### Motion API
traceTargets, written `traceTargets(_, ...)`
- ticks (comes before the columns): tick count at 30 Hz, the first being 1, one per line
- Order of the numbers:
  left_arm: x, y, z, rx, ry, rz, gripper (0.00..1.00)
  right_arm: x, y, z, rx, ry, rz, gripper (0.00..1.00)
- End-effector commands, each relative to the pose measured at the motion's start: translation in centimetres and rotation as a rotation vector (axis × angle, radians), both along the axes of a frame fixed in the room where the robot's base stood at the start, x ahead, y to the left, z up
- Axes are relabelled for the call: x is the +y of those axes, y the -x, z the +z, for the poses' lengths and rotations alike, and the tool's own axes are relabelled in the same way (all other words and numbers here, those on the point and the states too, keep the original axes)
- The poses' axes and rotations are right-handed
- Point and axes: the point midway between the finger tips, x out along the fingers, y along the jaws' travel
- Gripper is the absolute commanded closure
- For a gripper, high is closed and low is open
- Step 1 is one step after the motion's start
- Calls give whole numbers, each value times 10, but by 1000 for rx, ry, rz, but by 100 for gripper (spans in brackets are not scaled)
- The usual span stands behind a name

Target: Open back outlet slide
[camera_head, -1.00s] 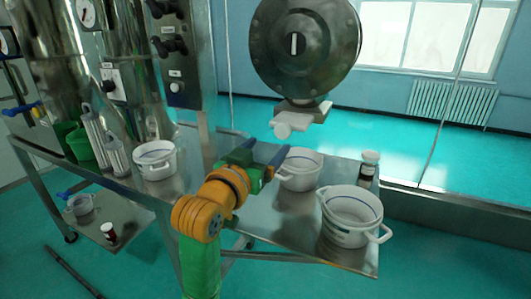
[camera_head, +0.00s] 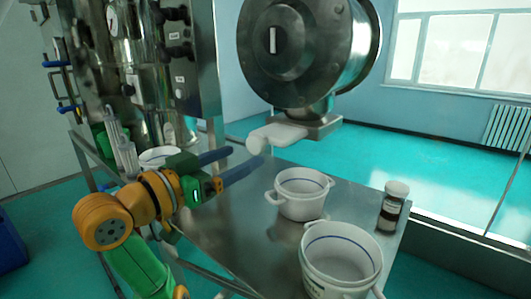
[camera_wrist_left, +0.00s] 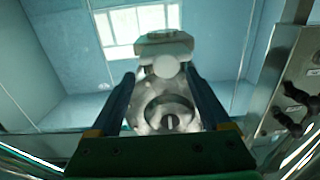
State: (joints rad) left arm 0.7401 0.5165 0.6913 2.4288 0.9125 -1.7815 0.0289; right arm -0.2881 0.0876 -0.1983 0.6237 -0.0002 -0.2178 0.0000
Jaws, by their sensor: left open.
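The outlet slide (camera_head: 276,137) is a white plate with a rounded knob, under the large round metal sieve drum (camera_head: 290,48). My left gripper (camera_head: 244,160) is open and empty. Its two blue fingers point at the knob from the left and slightly below. In the left wrist view the gripper (camera_wrist_left: 163,78) has its fingers spread on both sides, with the slide's white knob (camera_wrist_left: 166,66) lined up between the tips. I see no contact, and the exact gap is hard to judge. My right gripper is not in view.
A white pot (camera_head: 302,205) stands on the metal table (camera_head: 238,240) below the slide. A metal control panel (camera_head: 203,60) rises behind my left arm.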

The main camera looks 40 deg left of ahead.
Motion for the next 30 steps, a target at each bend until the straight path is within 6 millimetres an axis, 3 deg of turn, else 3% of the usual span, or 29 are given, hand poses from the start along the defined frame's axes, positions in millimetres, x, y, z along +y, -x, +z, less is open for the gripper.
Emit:
traceTargets(12,-6,-64,2,1,1,-10,19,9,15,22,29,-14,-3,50)
traceTargets(20,-7,-69,-1,0,-3,-8,19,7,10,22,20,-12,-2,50)
traceTargets(30,-6,-69,0,0,-2,-7,100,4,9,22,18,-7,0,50)
